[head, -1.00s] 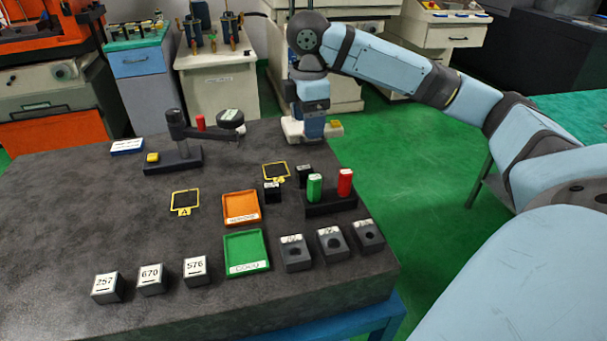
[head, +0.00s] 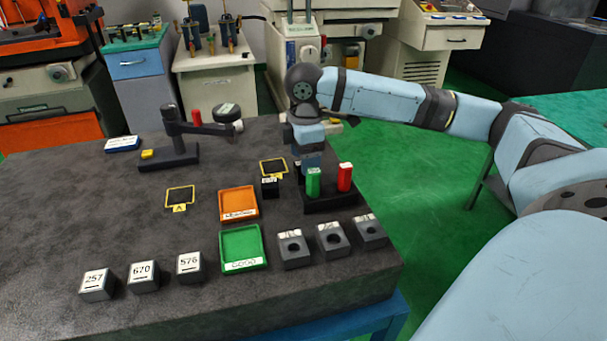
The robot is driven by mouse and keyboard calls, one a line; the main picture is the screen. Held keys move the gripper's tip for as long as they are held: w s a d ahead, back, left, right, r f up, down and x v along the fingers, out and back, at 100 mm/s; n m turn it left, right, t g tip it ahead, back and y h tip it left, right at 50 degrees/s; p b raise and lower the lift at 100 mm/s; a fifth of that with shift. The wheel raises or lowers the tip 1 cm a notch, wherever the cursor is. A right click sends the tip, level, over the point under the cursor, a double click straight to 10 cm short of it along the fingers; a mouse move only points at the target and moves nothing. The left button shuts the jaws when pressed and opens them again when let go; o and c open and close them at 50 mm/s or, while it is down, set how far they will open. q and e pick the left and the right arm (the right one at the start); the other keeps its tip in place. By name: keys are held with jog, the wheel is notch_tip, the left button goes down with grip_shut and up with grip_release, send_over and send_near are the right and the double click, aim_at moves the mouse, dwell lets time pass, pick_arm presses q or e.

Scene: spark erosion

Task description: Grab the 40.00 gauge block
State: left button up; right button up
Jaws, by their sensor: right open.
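A small dark block with a white label (head: 270,187) stands just right of the orange tray. A second dark block (head: 297,167) stands behind the dark holder, mostly hidden by my right gripper. I cannot read which label says 40.00. My right gripper (head: 312,168) points down at the rear of the holder, close to the second block. It is open; its fingertips are partly hidden behind the green cylinder, and I see nothing held. My left gripper is not in view.
The dark holder (head: 331,204) carries a green cylinder (head: 313,183) and a red cylinder (head: 345,177). An orange tray (head: 238,201), a green tray (head: 242,246), several labelled cubes and a gauge stand (head: 170,162) share the dark table. The left front is clear.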

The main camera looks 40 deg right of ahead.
notch_tip(320, 180, down, 3)
jog(key=shift+a+f, duration=0.1)
jog(key=shift+f, duration=0.05)
jog(key=c, duration=1.3)
jog(key=shift+o, duration=0.2)
